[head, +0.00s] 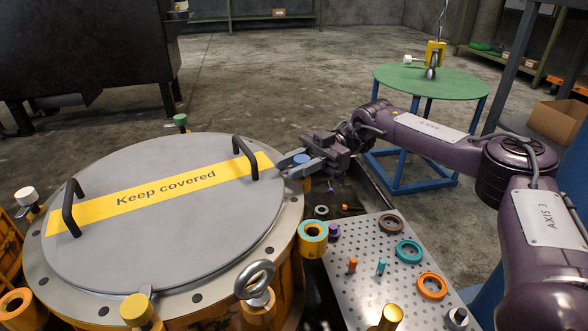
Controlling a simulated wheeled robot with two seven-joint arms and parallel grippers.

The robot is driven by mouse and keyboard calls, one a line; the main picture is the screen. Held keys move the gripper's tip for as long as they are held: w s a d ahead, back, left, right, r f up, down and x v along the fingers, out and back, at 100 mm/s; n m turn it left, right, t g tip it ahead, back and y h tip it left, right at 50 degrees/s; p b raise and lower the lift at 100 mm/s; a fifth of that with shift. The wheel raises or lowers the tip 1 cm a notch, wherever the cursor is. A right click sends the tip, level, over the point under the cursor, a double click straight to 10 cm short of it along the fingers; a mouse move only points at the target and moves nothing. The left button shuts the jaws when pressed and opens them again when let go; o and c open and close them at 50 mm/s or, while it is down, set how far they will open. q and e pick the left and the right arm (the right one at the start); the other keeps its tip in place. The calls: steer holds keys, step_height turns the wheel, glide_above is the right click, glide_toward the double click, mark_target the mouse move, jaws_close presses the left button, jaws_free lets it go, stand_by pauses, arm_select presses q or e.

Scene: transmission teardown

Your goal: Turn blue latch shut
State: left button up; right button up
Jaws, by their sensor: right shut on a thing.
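The blue latch (301,159) sits at the right rim of the round grey cover (150,245), which has a yellow strip reading "Keep covered". My right gripper (300,164) reaches in from the right, and its fingers are shut on the blue latch, one on each side. The fingers hide part of the latch, and its turn angle is hard to tell. Other latches stand around the rim: a green one (180,120) at the back, a white one (26,197) at the left and a yellow one (137,308) at the front. My left gripper is not in view.
A perforated metal plate (375,245) with coloured rings and pegs lies right of the housing. A metal eyebolt (254,280) stands at the front rim. A green round table (430,85) holds a yellow hoist part behind my right arm.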

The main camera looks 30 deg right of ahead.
mark_target(308, 158)
steer(key=shift+g, duration=0.3)
steer(key=o, duration=1)
steer(key=shift+c, duration=0.2)
steer(key=shift+d+r, duration=0.1)
steer(key=shift+d, duration=0.1)
steer(key=p+v, duration=0.3)
steer(key=v, duration=0.3)
steer(key=shift+w+d, duration=0.1)
steer(key=shift+d, duration=0.55)
